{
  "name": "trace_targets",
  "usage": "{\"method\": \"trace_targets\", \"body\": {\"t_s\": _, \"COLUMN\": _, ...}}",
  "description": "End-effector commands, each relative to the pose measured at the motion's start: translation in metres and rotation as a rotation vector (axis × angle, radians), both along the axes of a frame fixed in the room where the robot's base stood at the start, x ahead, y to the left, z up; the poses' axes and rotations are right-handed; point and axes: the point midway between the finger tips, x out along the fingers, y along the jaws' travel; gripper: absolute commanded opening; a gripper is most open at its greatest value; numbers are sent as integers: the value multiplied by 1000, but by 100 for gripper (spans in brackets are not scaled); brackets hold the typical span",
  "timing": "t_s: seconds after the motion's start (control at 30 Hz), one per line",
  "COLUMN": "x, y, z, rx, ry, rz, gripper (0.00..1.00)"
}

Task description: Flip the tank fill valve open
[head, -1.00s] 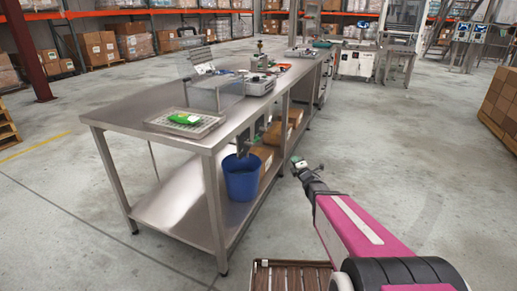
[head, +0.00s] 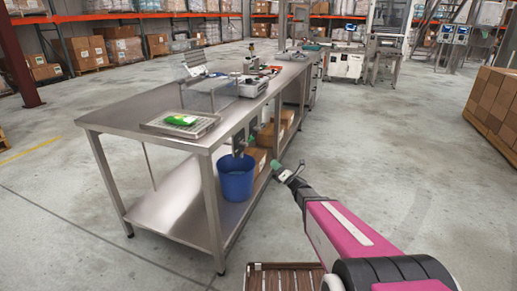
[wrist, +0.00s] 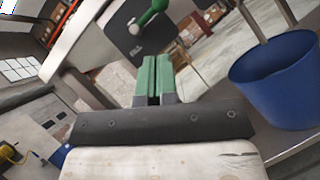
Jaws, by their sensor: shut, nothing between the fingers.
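A green lever with a rounded end (wrist: 150,16) stands on a dark plate (wrist: 135,42) in the wrist view. It looks like the fill valve, but its marking is too small to read. In the head view a small dark fitting with green (head: 240,143) hangs under the bench's front edge above the blue bucket. My gripper (head: 277,167) is beside the bench, right of the bucket. Its green fingers (wrist: 153,78) are shut and empty, pointing toward the plate, with the lever beyond the tips. I see no contact with the lever.
The steel bench (head: 104,122) carries a wire tray (head: 205,127) with a green packet and several instruments. The blue bucket (head: 236,184) stands on its lower shelf and also shows in the wrist view (wrist: 280,85). Cardboard boxes (head: 290,117) sit behind it. Open floor lies to the right.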

Motion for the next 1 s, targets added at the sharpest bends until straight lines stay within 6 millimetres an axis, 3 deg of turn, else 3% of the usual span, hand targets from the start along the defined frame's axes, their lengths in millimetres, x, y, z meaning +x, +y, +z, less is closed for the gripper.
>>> {"method": "trace_targets", "body": {"t_s": 0.17, "x": 9, "y": 10, "z": 6, "rx": 0, "ry": -1, "rz": 1, "gripper": 0}}
{"method": "trace_targets", "body": {"t_s": 0.7, "x": 65, "y": 74, "z": 51, "rx": 1, "ry": 0, "rz": 1, "gripper": 0}}
{"method": "trace_targets", "body": {"t_s": 1.0, "x": 80, "y": 93, "z": 64, "rx": 0, "ry": 1, "rz": 0, "gripper": 0}}
